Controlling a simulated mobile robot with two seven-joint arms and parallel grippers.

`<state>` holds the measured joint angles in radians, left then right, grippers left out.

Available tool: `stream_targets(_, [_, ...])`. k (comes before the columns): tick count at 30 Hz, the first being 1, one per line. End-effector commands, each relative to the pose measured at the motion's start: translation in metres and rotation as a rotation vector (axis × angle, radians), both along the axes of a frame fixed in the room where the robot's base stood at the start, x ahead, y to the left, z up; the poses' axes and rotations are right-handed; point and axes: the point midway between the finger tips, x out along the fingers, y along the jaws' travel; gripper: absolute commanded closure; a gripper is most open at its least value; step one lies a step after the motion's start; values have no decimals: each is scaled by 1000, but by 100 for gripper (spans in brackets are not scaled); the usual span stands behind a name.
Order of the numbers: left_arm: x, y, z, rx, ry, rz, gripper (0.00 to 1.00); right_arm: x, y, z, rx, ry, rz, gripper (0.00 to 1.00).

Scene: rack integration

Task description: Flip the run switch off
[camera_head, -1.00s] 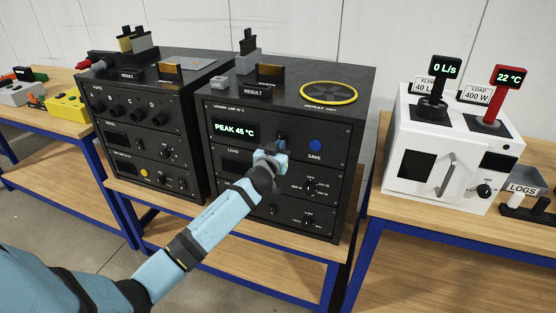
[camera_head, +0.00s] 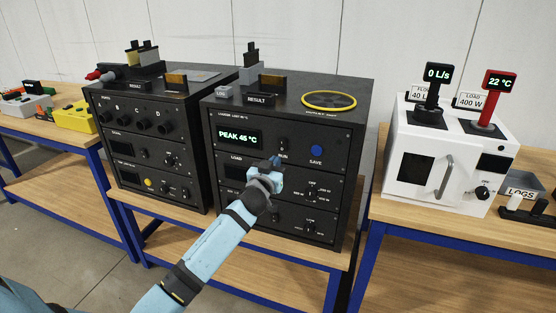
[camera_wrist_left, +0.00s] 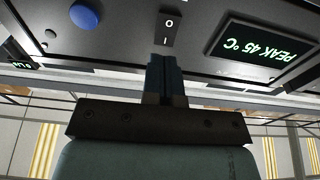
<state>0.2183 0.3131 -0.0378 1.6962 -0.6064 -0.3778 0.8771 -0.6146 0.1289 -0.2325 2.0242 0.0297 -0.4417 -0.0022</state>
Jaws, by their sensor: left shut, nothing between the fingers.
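The run switch (camera_head: 283,145) is a small dark rocker on the front of the black rack unit, between the "PEAK 45 °C" display (camera_head: 238,136) and the blue SAVE button (camera_head: 316,149). In the left wrist view, upside down, the switch (camera_wrist_left: 169,31) shows its O and I marks. My left gripper (camera_head: 276,161) is shut and empty, just below the switch and the RUN label. In the wrist view its closed fingertips (camera_wrist_left: 163,60) point at the panel close to the switch's edge; I cannot tell whether they touch. My right gripper is not in view.
A second black unit (camera_head: 140,145) with ports and knobs stands at left. A white oven-like box (camera_head: 450,165) stands on the right table. Knobs (camera_head: 312,193) sit on the lower panels near my gripper.

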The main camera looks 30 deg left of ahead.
Motion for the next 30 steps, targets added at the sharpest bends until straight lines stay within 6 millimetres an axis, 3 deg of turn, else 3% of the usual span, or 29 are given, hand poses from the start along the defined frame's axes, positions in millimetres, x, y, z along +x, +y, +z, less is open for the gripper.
stream_targets(6, [-48, -11, -8, -2, 3, 0, 100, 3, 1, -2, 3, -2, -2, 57])
stream_targets(12, [-72, -17, -9, 0, 3, 0, 100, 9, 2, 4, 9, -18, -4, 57])
stream_targets(30, [-77, -18, -9, 0, 3, 0, 100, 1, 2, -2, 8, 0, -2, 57])
